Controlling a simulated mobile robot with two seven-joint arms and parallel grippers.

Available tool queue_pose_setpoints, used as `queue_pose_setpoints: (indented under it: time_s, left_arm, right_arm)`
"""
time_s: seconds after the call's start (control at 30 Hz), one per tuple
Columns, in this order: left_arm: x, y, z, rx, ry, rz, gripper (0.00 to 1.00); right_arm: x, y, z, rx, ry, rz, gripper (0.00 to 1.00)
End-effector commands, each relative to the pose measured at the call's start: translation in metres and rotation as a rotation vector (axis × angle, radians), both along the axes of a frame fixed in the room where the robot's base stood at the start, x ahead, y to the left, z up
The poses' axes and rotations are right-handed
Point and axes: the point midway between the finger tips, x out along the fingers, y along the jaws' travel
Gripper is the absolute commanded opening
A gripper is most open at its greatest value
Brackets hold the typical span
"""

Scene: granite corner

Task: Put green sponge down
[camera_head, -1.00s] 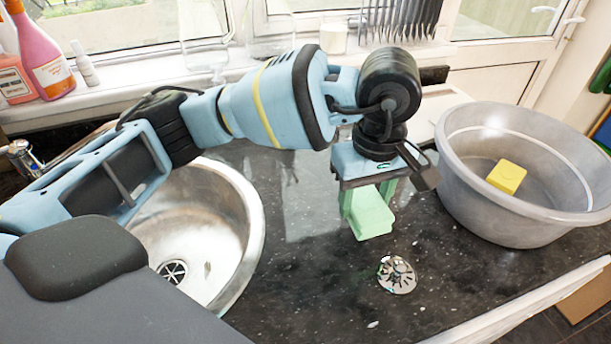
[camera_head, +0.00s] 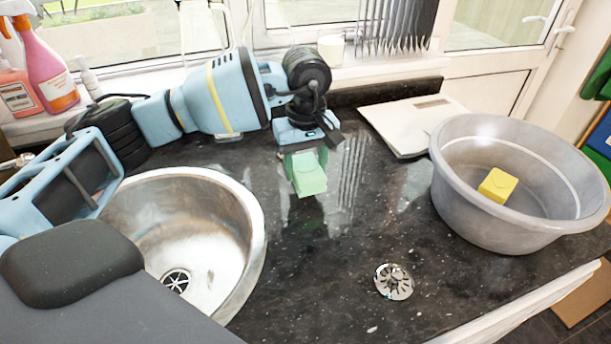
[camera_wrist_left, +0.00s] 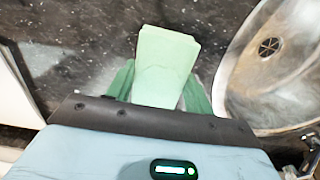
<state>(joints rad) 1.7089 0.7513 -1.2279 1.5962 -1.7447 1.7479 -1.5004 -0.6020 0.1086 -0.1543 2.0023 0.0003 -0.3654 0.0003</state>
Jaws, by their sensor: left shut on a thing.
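The green sponge (camera_head: 307,176) is a pale green block between the fingers of my left gripper (camera_head: 305,165), near the back of the dark granite worktop in the head view. In the left wrist view the sponge (camera_wrist_left: 165,65) stands out between the two green fingers of the gripper (camera_wrist_left: 158,85), which is shut on it. The sponge is close over the worktop; I cannot tell whether it touches. My right gripper is in neither view.
A round steel sink (camera_head: 245,215) lies to the left of the sponge. A grey tub (camera_head: 480,215) with a yellow sponge (camera_head: 498,185) inside stands at the right. White kitchen scales (camera_head: 395,125) lie at the back. A metal drain fitting (camera_head: 393,281) sits in front. The worktop between is clear.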

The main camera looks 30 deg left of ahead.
Motion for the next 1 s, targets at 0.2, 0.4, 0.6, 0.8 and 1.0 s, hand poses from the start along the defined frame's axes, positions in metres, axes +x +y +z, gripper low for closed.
queue_pose_setpoints:
  time_s: [0.2, 0.4, 0.6, 0.8, 1.0]
  left_arm:
    - [-0.001, 0.000, -0.016, 0.001, 0.003, 0.001, 0.30]
    - [0.000, 0.000, -0.035, 0.000, 0.000, 0.001, 0.30]
    - [0.000, 0.000, -0.036, 0.000, 0.000, 0.001, 0.30]
    - [0.000, 0.000, -0.039, -0.001, 0.001, 0.001, 0.57]
    - [0.000, 0.000, -0.038, -0.001, 0.001, 0.001, 0.74]
  right_arm:
    - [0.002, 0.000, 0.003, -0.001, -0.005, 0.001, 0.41]
    - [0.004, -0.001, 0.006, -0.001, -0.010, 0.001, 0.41]
    - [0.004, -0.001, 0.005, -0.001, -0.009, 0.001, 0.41]
    - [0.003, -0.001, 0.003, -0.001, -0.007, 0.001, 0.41]
    - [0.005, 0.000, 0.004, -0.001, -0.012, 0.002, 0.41]
